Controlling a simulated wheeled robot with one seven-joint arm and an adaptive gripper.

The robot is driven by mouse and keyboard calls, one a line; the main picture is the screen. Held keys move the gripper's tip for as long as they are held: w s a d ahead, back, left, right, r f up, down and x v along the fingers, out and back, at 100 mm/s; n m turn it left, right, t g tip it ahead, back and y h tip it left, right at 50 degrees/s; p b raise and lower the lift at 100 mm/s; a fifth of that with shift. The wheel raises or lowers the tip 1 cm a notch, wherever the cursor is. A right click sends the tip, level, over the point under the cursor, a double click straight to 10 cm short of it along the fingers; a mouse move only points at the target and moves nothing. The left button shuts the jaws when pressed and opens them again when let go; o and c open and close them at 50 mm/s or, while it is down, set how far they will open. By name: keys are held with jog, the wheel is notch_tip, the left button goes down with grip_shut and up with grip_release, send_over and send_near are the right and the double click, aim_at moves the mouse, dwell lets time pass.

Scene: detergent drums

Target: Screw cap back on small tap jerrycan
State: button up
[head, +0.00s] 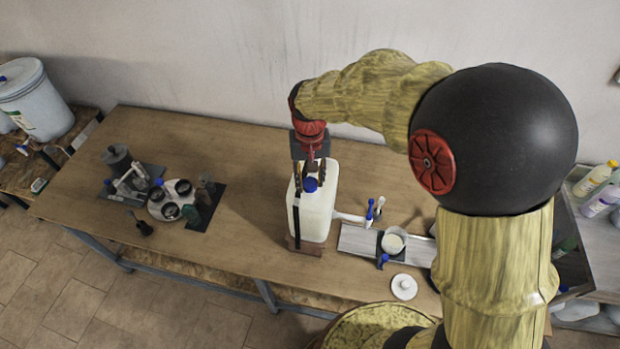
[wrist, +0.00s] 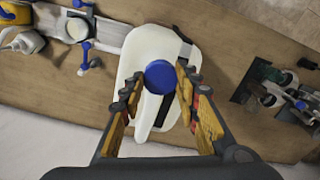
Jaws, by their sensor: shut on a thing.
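The small jerrycan (head: 318,215) is white and stands upright on the workbench in the head view. It also fills the middle of the wrist view (wrist: 142,62). A blue cap (head: 310,184) is at its top, at the neck. In the wrist view the cap (wrist: 160,77) lies between my fingers. My gripper (head: 309,172) points down over the can and is shut on the cap. The cap hides the neck, so I cannot tell whether it is seated or how far it is threaded. A white tap (head: 350,217) sticks out at the can's right side.
To the right, a white cup (head: 394,241) stands on a grey rail (head: 358,240) beside small blue-handled taps. A white lid (head: 404,287) lies near the front edge. To the left is a round holder with dark cups (head: 172,205). Bare wooden bench (head: 248,205) separates it from the can.

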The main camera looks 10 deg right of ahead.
jog(key=shift+f, duration=0.1)
jog(key=m, duration=0.5)
jog(key=shift+s+m, duration=0.1)
jog(key=shift+m, duration=0.3)
jog(key=m, duration=0.5)
jog(key=shift+f+m, duration=0.1)
jog(key=shift+m, duration=0.2)
jog(key=o, duration=1)
jog(key=shift+r, duration=0.25)
